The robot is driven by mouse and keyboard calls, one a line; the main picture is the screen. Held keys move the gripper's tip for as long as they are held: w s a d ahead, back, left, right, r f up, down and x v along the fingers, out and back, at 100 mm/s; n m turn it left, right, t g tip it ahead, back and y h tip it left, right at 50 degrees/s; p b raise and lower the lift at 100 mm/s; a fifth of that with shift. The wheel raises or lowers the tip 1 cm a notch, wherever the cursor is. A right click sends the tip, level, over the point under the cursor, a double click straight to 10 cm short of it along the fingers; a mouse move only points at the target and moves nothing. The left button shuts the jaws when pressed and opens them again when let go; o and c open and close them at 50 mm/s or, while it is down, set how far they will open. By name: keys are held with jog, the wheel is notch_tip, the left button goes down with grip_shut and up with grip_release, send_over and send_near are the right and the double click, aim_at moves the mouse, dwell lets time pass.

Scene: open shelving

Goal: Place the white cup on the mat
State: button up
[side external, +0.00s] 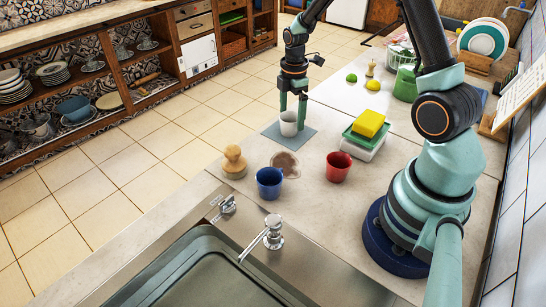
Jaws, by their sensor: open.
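The white cup (288,126) stands upright on the grey-blue mat (303,142), near the mat's middle. My gripper (291,106) is directly above and around the cup's upper part, pointing down. Its fingers are open, one on each side at the rim; I cannot tell whether they touch the cup. Part of the cup's rim is hidden by the fingers.
A blue cup (269,185) and a red cup (338,168) stand in front of the mat. A yellow sponge (369,123) lies on a green-and-white container (362,140) at the right. The sink (200,275) is in the foreground.

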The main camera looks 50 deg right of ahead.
jog(key=s+a+r+m+t, duration=0.1)
jog(key=s+a+r+m, duration=0.2)
jog(key=r, duration=0.6)
jog(key=s+a+r+m+t, duration=0.1)
jog(key=a+r+m+t, duration=0.2)
jog(key=r, duration=0.6)
jog(key=s+a+r+m+t, duration=0.1)
jog(key=s+a+r+m, duration=0.2)
jog(key=s+a+m, duration=0.3)
jog(key=shift+s+a+m+t, duration=0.3)
jog(key=shift+s+a+m, duration=0.1)
jog(key=shift+a+m, duration=0.5)
